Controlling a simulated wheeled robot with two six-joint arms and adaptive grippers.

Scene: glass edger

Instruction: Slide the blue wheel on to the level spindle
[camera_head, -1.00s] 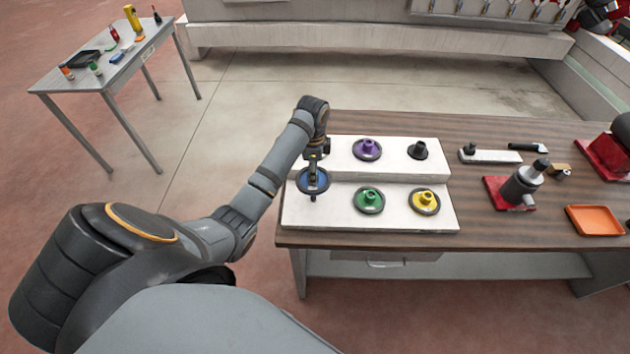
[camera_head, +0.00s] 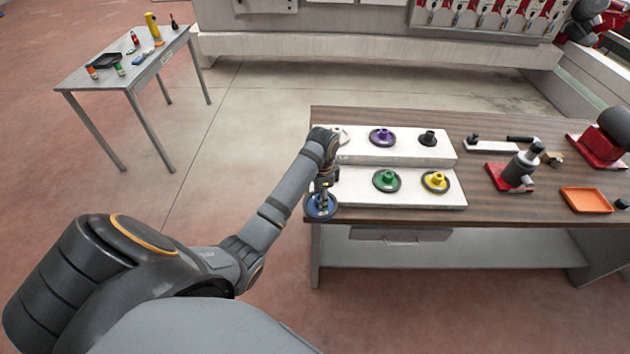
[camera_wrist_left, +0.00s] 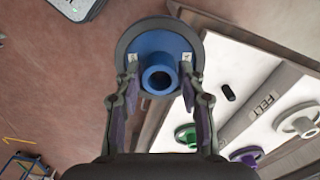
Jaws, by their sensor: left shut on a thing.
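A grey machine on a red base (camera_head: 517,170) stands right of the rack. I cannot make out which part is the level spindle. My right gripper is not in view.
The two-step white rack (camera_head: 410,203) holds a purple wheel (camera_head: 383,137), a black one (camera_head: 428,138), a green one (camera_head: 387,181) and a yellow one (camera_head: 435,181). An orange tray (camera_head: 586,200) lies at the right.

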